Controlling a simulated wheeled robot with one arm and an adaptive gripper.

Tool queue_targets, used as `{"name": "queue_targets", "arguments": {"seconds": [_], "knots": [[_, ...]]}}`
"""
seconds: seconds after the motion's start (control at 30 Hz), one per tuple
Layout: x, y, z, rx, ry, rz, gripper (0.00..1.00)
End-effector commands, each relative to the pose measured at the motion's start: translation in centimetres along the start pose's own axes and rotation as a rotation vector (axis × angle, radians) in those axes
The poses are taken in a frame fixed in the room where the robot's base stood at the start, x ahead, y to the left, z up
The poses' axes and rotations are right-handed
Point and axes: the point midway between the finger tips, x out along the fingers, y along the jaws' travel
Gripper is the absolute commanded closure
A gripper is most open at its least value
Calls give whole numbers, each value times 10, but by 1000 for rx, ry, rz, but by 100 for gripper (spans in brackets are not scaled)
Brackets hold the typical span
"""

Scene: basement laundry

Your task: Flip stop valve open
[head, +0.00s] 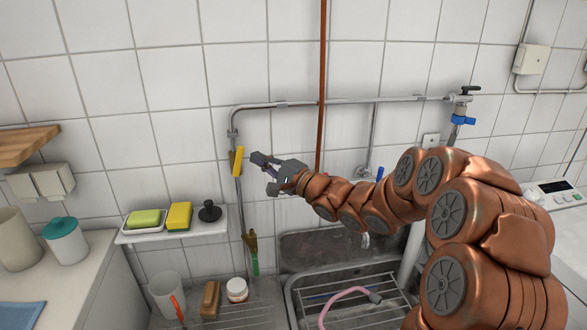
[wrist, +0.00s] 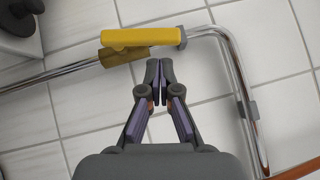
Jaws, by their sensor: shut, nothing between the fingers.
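A yellow lever handle (head: 238,161) sits on the chrome vertical pipe left of the sink. In the wrist view, the yellow handle (wrist: 140,38) lies along the pipe, with a brass-coloured valve body (wrist: 122,58) partly under it. My gripper (head: 263,171) is just right of the handle in the head view. In the wrist view, my gripper (wrist: 159,70) has its fingertips together, with nothing between them, and the handle lies beyond the tips. A gap shows between tips and handle; its depth is hard to judge. Lower on the pipe is a brass valve with a green handle (head: 254,262).
A shelf (head: 176,233) with sponges and a black knob-like item is left of the pipe. The sink (head: 290,290) with a rack lies below. A brown-red pipe (head: 322,70) runs vertically behind my arm. A blue-handled valve (head: 462,120) is at upper right.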

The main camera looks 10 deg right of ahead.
Motion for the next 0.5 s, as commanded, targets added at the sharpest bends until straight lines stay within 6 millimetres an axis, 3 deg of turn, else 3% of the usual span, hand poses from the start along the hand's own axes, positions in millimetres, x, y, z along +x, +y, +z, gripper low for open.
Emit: {"name": "queue_targets", "arguments": {"seconds": [0.23, 0.5], "knots": [[-15, -3, -14, 4, -7, 4, 100], [-56, 3, -14, 2, -8, 0, 100]]}}
